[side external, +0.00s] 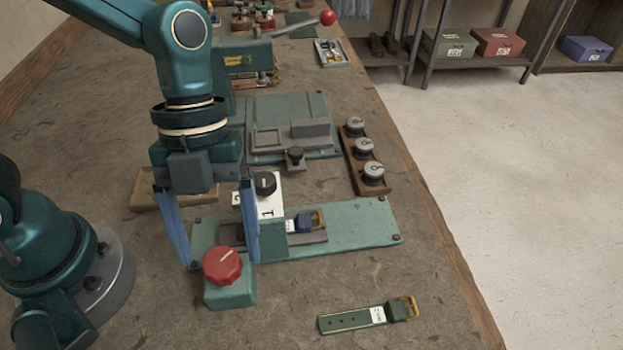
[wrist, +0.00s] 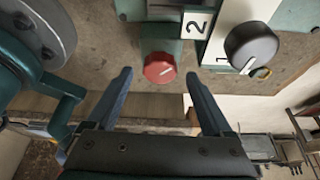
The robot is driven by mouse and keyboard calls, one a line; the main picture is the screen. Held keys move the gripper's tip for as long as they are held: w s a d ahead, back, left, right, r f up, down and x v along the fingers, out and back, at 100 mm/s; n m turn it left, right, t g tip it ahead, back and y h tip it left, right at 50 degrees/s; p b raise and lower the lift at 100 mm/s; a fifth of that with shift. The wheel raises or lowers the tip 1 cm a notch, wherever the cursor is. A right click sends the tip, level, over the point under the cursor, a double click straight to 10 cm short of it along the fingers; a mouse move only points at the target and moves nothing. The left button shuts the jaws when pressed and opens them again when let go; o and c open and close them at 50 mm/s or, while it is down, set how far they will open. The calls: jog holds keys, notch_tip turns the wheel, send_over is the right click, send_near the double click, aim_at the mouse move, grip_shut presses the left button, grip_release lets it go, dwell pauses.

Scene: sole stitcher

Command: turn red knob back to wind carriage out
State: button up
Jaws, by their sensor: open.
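The red knob (side external: 222,266) has a pale pointer line and sits on a teal block (side external: 230,294) at the front of the stitcher's teal base (side external: 363,228). It also shows in the wrist view (wrist: 159,68). My gripper (side external: 219,262) points down with its blue fingers spread wide. In the wrist view my fingertips (wrist: 158,75) lie left and right of the knob, with visible gaps; I cannot tell their exact height against it. My right finger partly hides the carriage.
A black knob (side external: 265,184) stands on a white numbered plate (side external: 270,205) behind the carriage. A green strap (side external: 365,317) lies at the front right. A wooden rack of spools (side external: 381,182) stands at the right. The bench in front of the knob block is clear.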

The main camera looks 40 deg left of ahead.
jog(key=shift+x, duration=0.8)
grip_shut()
jog(key=shift+a+n, duration=0.1)
jog(key=shift+n, duration=0.2)
jog(key=shift+s+n+t+h, duration=0.1)
jog(key=shift+n+t+h, duration=0.3)
jog(key=shift+n, duration=0.95)
jog(key=shift+n+t+h, duration=0.2)
jog(key=shift+n+t, duration=0.4)
jog(key=shift+n, duration=0.75)
grip_release()
